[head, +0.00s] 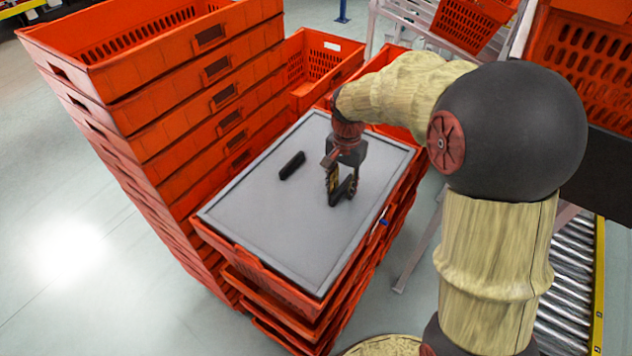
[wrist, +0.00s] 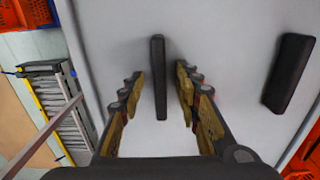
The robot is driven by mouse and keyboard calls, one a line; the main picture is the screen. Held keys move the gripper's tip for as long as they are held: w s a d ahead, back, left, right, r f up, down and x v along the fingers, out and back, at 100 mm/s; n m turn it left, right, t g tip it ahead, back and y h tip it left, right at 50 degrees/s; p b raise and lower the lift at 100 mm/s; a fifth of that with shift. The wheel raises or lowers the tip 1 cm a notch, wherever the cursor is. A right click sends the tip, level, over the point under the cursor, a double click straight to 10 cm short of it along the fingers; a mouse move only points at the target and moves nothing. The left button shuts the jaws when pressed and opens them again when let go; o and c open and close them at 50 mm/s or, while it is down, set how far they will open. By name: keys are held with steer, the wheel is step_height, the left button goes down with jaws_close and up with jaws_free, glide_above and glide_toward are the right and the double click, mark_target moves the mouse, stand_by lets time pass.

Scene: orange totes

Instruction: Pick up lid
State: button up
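The lid (head: 270,215) is a flat grey panel with a raised rim, lying on top of a stack of orange totes. It fills most of the wrist view (wrist: 235,20). Two black bars are on the lid. One bar (head: 292,165) lies clear of my gripper and shows at the right in the wrist view (wrist: 287,73). The other bar (wrist: 159,78) stands between my fingers. My gripper (head: 342,190) is open and points down over the lid. In the wrist view its fingers (wrist: 160,88) lie either side of that bar, with visible gaps.
A taller stack of orange totes (head: 165,115) stands close at the left of the lid. More orange totes (head: 318,62) are behind it. A roller conveyor (head: 572,270) with a yellow edge is at the right. Open floor (head: 75,270) lies at the lower left.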

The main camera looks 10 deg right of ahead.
steer(key=shift+c, duration=0.6)
jaws_close()
steer(key=shift+w+r, duration=0.1)
